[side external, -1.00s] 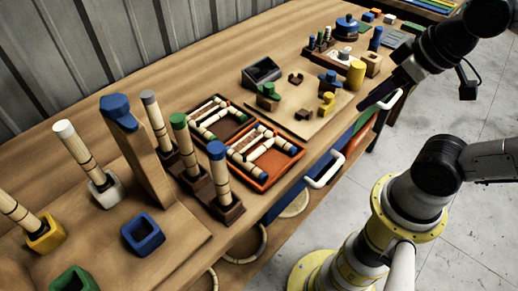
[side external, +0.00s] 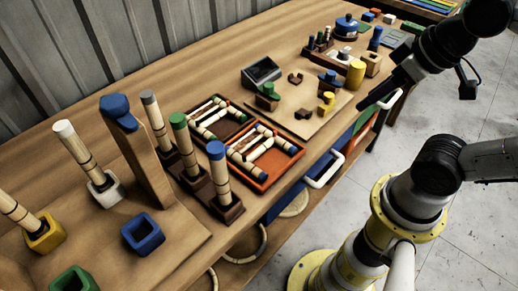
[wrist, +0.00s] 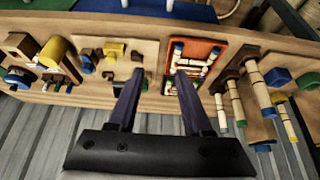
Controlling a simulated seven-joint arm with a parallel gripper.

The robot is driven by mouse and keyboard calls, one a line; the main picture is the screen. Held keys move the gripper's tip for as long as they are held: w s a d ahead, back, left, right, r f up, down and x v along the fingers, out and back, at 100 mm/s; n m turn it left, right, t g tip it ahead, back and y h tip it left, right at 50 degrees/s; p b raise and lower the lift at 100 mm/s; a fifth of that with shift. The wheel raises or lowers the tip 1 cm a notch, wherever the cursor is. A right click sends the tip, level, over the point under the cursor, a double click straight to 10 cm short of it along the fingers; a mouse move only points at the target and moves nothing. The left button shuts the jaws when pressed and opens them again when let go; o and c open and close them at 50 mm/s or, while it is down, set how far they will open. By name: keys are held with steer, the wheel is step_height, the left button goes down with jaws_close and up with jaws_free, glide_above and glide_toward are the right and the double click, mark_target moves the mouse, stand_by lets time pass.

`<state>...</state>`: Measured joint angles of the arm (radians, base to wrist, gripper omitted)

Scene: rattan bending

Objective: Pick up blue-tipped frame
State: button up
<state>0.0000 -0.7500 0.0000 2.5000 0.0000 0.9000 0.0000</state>
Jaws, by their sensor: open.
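The blue-tipped frame (side external: 262,151), pale rattan pieces with blue ends, lies in the orange tray (side external: 262,185) on the bench. It also shows in the wrist view (wrist: 190,62), in the orange tray (wrist: 222,46) just right of my fingers. A green-tipped frame (side external: 212,117) lies in the dark tray beside it. My gripper (side external: 366,101) is open and empty, above the bench's front edge to the right of the trays. In the wrist view its two fingers (wrist: 160,75) are spread apart with nothing between them.
Upright rattan poles with blue (side external: 219,178), green (side external: 181,135) and grey tips stand left of the trays. A board with small blocks (side external: 307,122) and a yellow cylinder (side external: 355,74) lie to the right. White handles (side external: 325,172) jut from the bench front.

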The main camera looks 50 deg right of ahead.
steer(key=shift+o, duration=0.8)
